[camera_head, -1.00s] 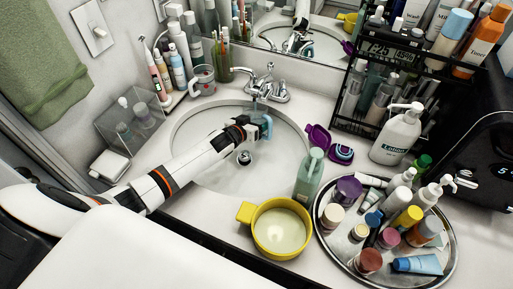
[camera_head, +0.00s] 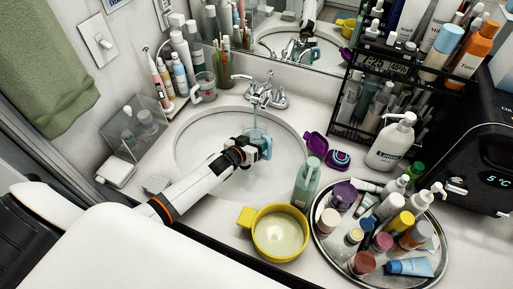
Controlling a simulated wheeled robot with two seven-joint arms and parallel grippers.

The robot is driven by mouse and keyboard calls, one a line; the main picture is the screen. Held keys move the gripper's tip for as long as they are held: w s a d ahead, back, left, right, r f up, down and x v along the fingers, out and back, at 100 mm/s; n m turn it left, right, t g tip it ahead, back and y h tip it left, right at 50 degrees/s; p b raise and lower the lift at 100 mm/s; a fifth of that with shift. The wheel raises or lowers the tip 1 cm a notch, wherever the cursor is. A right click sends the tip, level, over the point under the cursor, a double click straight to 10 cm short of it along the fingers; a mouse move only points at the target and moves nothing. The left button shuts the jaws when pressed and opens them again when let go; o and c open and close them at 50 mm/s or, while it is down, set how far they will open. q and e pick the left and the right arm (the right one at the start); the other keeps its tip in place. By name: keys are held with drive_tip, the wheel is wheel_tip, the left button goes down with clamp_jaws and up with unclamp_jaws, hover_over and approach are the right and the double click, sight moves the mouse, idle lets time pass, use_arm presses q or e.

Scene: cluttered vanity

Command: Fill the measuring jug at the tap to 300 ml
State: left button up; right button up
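The tap (camera_head: 260,90) stands at the back of the white basin (camera_head: 190,150), and a thin stream of water seems to fall from its spout. My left gripper (camera_head: 259,149) is over the basin below the spout, shut on a small translucent blue-green jug (camera_head: 266,146). The gripper hides part of the jug, and its markings and water level are too small to read. My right gripper is not in view.
A yellow pot (camera_head: 280,233) with pale contents and a green bottle (camera_head: 306,182) stand in front of the basin. A crowded round tray (camera_head: 325,248) is at the right. A black rack (camera_head: 352,130) and lotion bottle (camera_head: 392,145) stand behind it.

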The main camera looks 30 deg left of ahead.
use_arm(q)
drive_tip(key=s, duration=0.1)
drive_tip(key=s+d, duration=0.1)
drive_tip(key=p, duration=0.1)
drive_tip(key=shift+s+d+r, duration=0.15)
drive_tip(key=shift+s+r, duration=0.2)
drive_tip(key=shift+s, duration=0.05)
drive_tip(key=shift+s+f, duration=0.15)
drive_tip(key=shift+f, duration=0.1)
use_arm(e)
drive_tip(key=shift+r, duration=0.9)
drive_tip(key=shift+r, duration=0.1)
use_arm(q)
drive_tip(key=shift+d+r, duration=0.1)
drive_tip(key=shift+r, duration=0.2)
drive_tip(key=s+d+r+p, duration=0.3)
drive_tip(key=s+r+p, duration=0.4)
drive_tip(key=r+p, duration=0.3)
drive_tip(key=p, duration=0.3)
drive_tip(key=shift+d+r, duration=0.15)
drive_tip(key=shift+r, duration=0.05)
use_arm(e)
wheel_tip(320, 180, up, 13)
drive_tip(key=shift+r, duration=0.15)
